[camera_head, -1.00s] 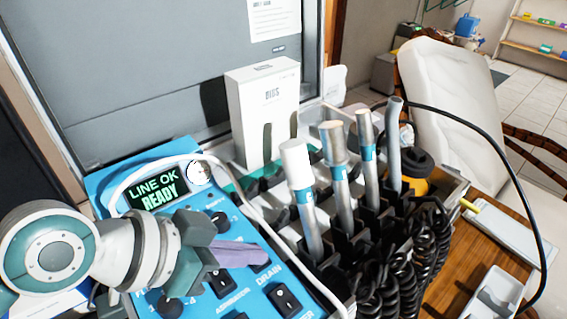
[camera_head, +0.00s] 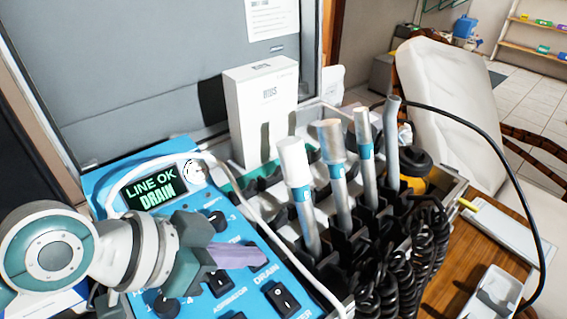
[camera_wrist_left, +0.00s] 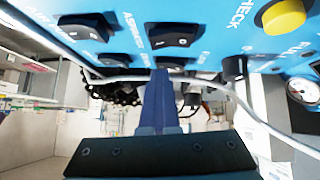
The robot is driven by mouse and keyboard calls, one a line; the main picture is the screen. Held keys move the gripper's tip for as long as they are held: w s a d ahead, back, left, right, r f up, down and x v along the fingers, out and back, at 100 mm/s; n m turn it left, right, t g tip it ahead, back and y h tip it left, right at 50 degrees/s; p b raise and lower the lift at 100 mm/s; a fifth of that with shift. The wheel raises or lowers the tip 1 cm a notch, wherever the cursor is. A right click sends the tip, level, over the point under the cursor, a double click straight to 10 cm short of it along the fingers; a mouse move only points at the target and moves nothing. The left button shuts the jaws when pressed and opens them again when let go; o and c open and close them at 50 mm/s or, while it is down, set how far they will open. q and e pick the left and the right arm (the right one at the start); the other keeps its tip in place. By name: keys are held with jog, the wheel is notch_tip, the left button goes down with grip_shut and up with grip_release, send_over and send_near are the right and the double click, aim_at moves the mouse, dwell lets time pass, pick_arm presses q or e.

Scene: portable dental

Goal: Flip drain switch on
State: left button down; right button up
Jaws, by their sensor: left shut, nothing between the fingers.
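The blue control panel (camera_head: 185,228) of the dental unit is at the lower left of the head view. Its screen (camera_head: 151,192) reads "LINE OK DRAIN". The "DRAIN" label (camera_head: 266,275) shows just below my left gripper (camera_head: 262,257). The gripper's purple fingers are shut and empty, and their tips lie low over the panel. In the left wrist view the fingers (camera_wrist_left: 158,80) reach up to the row of black rocker switches (camera_wrist_left: 172,38). My right gripper is not in view.
A black rocker switch (camera_head: 282,298) sits close below the label, and another (camera_head: 219,283) to its left. A white hose (camera_head: 262,225) crosses the panel. Dental handpieces (camera_head: 300,190) stand in holders to the right, with coiled black cords. A white box (camera_head: 262,110) stands behind.

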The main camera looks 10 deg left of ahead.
pick_arm(q)
jog(key=shift+w+a, duration=0.25)
jog(key=shift+a, duration=0.3)
jog(key=shift+w+a+r, duration=0.1)
jog(key=shift+w+a, duration=0.1)
jog(key=shift+d, duration=0.1)
jog(key=shift+r, duration=0.25)
notch_tip(320, 180, up, 4)
jog(key=p, duration=0.4)
jog(key=shift+w+p, duration=0.1)
jog(key=shift+p, duration=0.2)
jog(key=p+v, duration=0.1)
jog(key=v, duration=0.8)
jog(key=shift+s+a, duration=0.3)
jog(key=shift+s, duration=0.05)
jog(key=shift+r, duration=0.1)
